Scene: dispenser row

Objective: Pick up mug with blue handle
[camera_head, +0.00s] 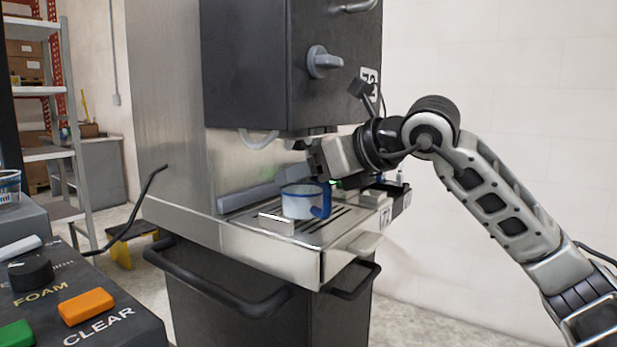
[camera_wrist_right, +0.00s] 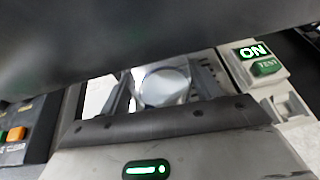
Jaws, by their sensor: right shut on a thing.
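The mug with the blue handle (camera_head: 298,202) stands upright on the slotted drip tray of the dispenser, below its dark head. It is pale blue-white, and its blue handle (camera_head: 323,203) is on the right side. My right gripper (camera_head: 318,184) reaches in from the right and is shut on the mug, at its handle side; the exact contact is partly hidden. In the right wrist view the mug (camera_wrist_right: 164,86) shows between the two fingers, partly covered by the gripper body. My left gripper is in neither view.
The dispenser head (camera_head: 292,70), with a grey knob (camera_head: 323,62), hangs close above my right gripper. The drip tray (camera_head: 300,252) has a raised metal front edge. A control panel with an orange CLEAR button (camera_head: 86,306) is at the lower left.

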